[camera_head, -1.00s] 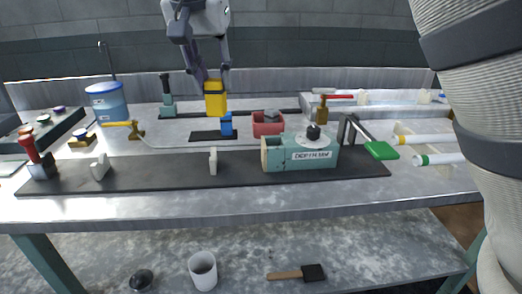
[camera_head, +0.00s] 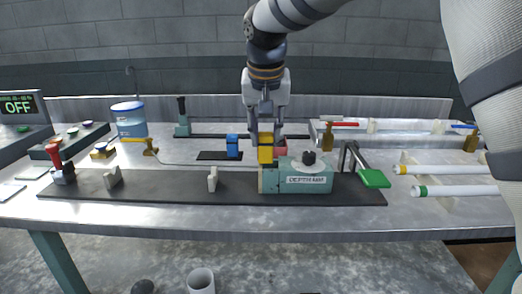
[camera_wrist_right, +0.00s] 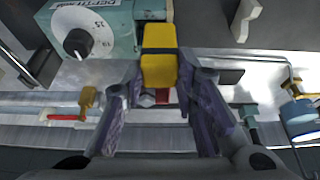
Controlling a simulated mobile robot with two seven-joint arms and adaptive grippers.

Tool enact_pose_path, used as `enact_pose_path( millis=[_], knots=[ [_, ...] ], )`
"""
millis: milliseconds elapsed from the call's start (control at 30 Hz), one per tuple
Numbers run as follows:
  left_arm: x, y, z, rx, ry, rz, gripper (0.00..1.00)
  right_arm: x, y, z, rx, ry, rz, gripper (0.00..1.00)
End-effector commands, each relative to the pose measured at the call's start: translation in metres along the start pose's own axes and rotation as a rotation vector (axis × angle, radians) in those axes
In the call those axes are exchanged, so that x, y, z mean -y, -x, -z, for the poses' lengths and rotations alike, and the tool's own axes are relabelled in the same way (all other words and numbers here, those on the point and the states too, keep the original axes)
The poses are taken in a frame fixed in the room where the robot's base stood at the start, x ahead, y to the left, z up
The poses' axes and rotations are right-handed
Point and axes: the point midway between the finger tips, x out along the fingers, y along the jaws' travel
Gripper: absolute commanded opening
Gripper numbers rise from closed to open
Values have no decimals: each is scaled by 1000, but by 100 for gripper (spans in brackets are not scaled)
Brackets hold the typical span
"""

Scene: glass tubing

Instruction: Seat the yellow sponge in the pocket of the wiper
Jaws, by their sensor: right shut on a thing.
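My right gripper (camera_head: 267,136) points down and is shut on the yellow sponge (camera_head: 265,154), a block with a dark band. In the right wrist view the sponge (camera_wrist_right: 158,68) sits between the fingertips (camera_wrist_right: 161,82). It is at the pale left end of the teal body marked "DEPTH MM" (camera_head: 305,182); the body also shows in the wrist view (camera_wrist_right: 108,25). Whether sponge and body touch, I cannot tell. No part is clearly marked as the wiper or its pocket. My left gripper is not in view.
A blue block (camera_head: 232,145) stands on a small black plate behind left. A red bin (camera_head: 283,150) is partly hidden behind my gripper. A pale upright (camera_head: 212,179) stands on the long dark mat (camera_head: 160,190). A green paddle (camera_head: 373,178) and glass tubes (camera_head: 446,170) lie right.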

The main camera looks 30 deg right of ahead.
Motion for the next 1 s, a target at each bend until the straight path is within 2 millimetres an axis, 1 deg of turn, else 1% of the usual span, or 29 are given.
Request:
enact_pose_path(
  millis=[133, 167, 200, 300, 400, 500, 533, 567, 600, 633, 1000],
  knots=[
    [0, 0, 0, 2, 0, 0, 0, -11, -19, 1, 3, -1, -1, 8],
    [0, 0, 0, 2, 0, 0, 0, -14, -25, 1, 3, -1, -1, 5],
    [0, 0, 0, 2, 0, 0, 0, -13, -32, -4, 3, 2, -3, 2],
    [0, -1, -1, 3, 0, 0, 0, -13, -48, -11, 7, 2, -4, 0],
    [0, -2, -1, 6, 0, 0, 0, -13, -54, -14, 13, 2, -7, 0],
    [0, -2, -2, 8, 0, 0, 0, -13, -56, -15, 17, 2, -9, 0],
    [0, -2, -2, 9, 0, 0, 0, -13, -56, -16, 18, 2, -10, 29],
    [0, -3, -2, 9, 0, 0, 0, -13, -57, -16, 18, 3, -10, 36],
    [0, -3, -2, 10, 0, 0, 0, -13, -57, -15, 18, 3, -9, 45],
    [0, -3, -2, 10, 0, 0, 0, -13, -56, -15, 16, 2, -9, 47],
    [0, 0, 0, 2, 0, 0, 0, -12, -47, -11, 1, 1, -1, 47]
  ],
)
